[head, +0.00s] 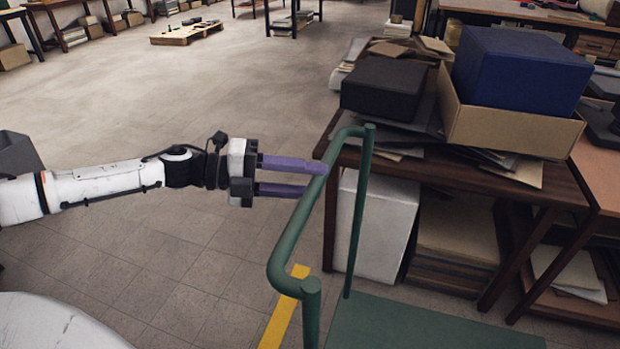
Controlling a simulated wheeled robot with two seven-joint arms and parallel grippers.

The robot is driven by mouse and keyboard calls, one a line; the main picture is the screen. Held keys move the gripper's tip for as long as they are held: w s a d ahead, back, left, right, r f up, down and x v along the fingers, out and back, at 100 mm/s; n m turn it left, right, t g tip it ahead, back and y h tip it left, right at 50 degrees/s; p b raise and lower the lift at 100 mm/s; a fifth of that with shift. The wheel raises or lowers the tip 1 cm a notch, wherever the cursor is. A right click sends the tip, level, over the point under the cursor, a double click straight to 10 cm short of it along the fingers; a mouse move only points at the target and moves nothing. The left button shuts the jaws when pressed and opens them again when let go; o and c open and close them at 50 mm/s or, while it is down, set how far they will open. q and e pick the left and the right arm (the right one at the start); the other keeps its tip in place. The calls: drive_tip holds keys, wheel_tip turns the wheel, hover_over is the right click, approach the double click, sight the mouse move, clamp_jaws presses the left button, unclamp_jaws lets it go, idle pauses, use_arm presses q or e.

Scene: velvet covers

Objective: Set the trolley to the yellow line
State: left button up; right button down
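The green trolley stands at the lower middle right; its tube handle (300,225) rises above its flat green deck (420,330). A yellow line (279,325) shows on the floor behind the handle, partly hidden by it. My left gripper (315,180) reaches in from the left, its two purple fingers level with the handle's top bar. The upper finger overlaps the bar and the lower one ends at or behind it. The fingers are apart, but I cannot tell whether they press on the bar. My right gripper is out of view.
A brown table (480,180) stands close behind the trolley, with a dark box (385,88) and a blue box (515,72) on it. A white box (374,225) is beneath. A pallet (187,35) lies far back. The tiled floor at left centre is clear.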

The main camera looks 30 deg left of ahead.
use_arm(q)
drive_tip(key=shift+w+d, duration=0.2)
drive_tip(key=shift+d, duration=0.05)
drive_tip(key=shift+s+f, duration=0.1)
drive_tip(key=c, duration=0.9)
drive_tip(key=shift+f, duration=0.2)
clamp_jaws()
drive_tip(key=shift+a+f, duration=0.1)
drive_tip(key=o, duration=0.9)
unclamp_jaws()
